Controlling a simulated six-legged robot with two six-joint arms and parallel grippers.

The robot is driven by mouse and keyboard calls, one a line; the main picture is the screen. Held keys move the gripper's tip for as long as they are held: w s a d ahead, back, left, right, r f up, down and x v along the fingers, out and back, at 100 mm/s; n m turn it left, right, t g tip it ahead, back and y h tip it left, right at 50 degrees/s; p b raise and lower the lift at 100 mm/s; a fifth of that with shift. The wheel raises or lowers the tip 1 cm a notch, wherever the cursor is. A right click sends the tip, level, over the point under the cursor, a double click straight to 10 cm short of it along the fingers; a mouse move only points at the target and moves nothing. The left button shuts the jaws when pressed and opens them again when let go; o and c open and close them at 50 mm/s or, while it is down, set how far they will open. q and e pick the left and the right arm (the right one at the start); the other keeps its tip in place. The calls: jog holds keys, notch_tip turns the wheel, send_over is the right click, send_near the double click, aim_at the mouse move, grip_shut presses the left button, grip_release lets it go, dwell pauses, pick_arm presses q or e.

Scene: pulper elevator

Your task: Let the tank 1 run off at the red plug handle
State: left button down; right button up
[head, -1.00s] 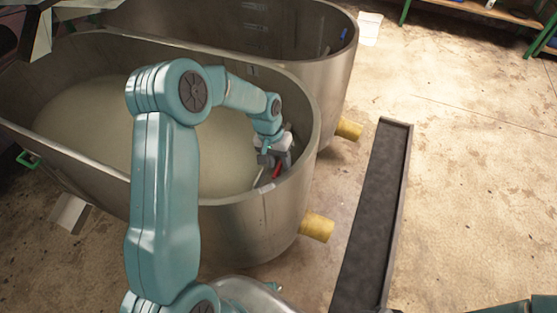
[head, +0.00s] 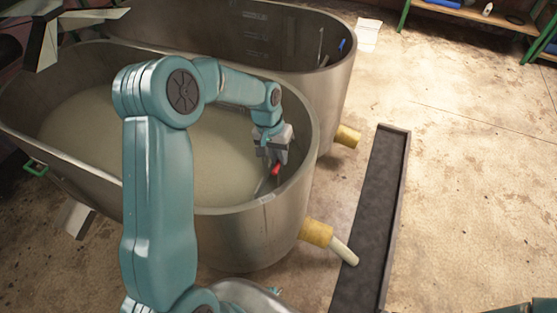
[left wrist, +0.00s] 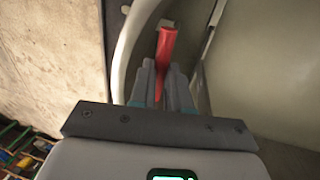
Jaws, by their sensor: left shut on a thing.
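The near steel tank (head: 250,235) holds a pale, cloudy liquid (head: 90,125). I read no number on it. The red plug handle (head: 276,169) is at the tank's right inner end. My left gripper (head: 272,158) reaches over the rim and is shut on the handle. In the left wrist view the red handle (left wrist: 166,45) stands out between the two fingers. The plug's lower end is hidden. A pale stream (head: 344,251) comes out of the tank's yellow outlet (head: 316,233) and falls toward the dark floor channel. My right gripper is out of view.
A second steel tank (head: 338,95) stands behind, with its own yellow outlet (head: 347,136) and no stream. The dark floor channel (head: 375,215) runs along the right of the tanks. Shelving (head: 470,15) stands at the back right. The concrete floor at right is clear.

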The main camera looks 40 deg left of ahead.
pick_arm(q)
jog(key=shift+w+r, duration=0.1)
jog(key=shift+r, duration=0.5)
jog(key=c, duration=1.1)
grip_release()
jog(key=shift+f, duration=0.1)
jog(key=a+r, duration=0.3)
jog(key=r, duration=1.3)
jog(key=shift+s, duration=0.45)
